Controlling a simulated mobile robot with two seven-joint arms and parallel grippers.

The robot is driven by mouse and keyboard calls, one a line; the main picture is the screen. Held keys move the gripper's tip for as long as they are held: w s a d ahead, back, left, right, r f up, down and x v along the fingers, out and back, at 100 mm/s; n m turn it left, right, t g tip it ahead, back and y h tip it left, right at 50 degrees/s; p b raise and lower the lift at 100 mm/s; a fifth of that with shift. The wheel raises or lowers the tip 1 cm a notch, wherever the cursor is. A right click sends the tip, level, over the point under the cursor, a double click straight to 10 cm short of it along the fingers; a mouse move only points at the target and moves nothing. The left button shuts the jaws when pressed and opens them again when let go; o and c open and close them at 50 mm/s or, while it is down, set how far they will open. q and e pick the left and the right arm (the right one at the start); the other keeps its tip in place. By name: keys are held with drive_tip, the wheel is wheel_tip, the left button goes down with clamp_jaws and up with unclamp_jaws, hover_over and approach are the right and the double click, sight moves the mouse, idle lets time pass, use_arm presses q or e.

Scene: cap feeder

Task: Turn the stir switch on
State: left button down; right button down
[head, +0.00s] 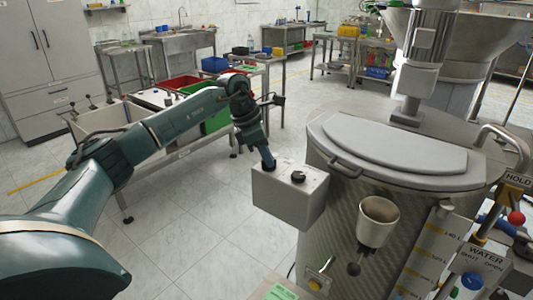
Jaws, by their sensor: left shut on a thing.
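A grey switch box (305,203) juts out from the left side of the steel mixing tank (335,190). A black rotary knob (298,177) stands uncovered on the right part of its top. My left gripper (268,165) points down onto the left part of the box's top, shut on a dark knob there. The gripper hides most of that knob, and its turn position cannot be made out. I cannot read any label that tells which knob is the stir switch. My right gripper is not in view.
The tank has a grey lid (385,145) with a handle, and a beige cup (377,222) on its front. Signs reading HOLD (518,180) and WATER (486,253) are at the right. Floor left of the box is clear; a bench with red and green bins (215,122) stands behind.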

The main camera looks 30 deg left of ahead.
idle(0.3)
use_arm(q)
drive_tip(key=c, duration=1.5)
unclamp_jaws()
drive_tip(key=shift+o, duration=0.2)
drive_tip(key=shift+r, duration=0.1)
drive_tip(key=v, duration=1.3)
